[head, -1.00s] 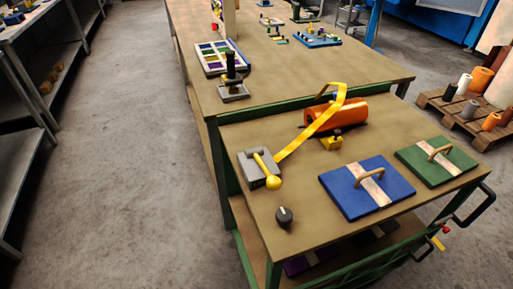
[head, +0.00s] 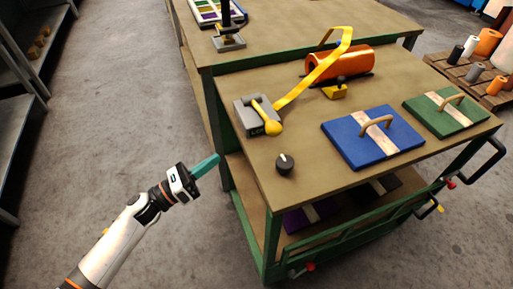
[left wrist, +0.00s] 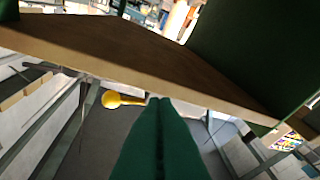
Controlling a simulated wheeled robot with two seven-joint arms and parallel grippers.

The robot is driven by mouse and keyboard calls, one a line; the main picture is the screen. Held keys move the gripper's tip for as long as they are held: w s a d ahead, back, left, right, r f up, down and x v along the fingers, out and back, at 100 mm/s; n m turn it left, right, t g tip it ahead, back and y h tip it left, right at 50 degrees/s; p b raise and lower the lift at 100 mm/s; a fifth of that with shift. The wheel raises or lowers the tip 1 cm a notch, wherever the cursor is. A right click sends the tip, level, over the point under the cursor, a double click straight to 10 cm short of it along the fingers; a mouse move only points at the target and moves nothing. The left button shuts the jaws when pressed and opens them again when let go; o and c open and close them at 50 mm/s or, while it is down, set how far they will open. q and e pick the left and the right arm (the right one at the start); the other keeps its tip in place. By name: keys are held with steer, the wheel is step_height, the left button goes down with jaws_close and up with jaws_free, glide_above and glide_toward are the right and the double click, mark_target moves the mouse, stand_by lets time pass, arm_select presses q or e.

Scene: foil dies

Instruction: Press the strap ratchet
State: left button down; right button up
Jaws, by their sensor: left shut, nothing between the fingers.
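The strap ratchet (head: 254,117) is a grey block near the left edge of the cart top, with a yellow lever ending in a round yellow knob (head: 273,128). A yellow strap (head: 312,80) runs from it up over an orange cylinder (head: 340,61). My left gripper (head: 216,157) has teal fingers, closed together and empty. It is off the cart's left side, to the lower left of the ratchet and apart from it. The closed fingers also show in the left wrist view (left wrist: 159,102). My right gripper is not in view.
A black dial (head: 285,163) sits in front of the ratchet. A blue panel (head: 368,145) and a green panel (head: 447,112) with handles lie to the right. The cart's green frame and left edge stand beside my gripper. A yellow knob (left wrist: 111,99) shows in the left wrist view.

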mark_target(256, 155)
arm_select(q)
steer(key=s+d+r+m+g+h, duration=0.2)
steer(key=s+r+m+g, duration=0.1)
steer(key=m, duration=0.4)
steer(key=shift+s+d+r+g, duration=0.25)
steer(key=shift+r+g, duration=0.35)
steer(key=shift+r, duration=0.15)
steer(key=p+x, duration=0.1)
steer(key=x, duration=0.3)
steer(key=p+x, duration=0.1)
steer(key=x, duration=0.4)
steer(key=shift+r, duration=0.3)
steer(key=shift+w+d, duration=0.15)
steer(key=shift+d, duration=0.25)
steer(key=shift+r+p, duration=0.1)
steer(key=shift+p, duration=0.2)
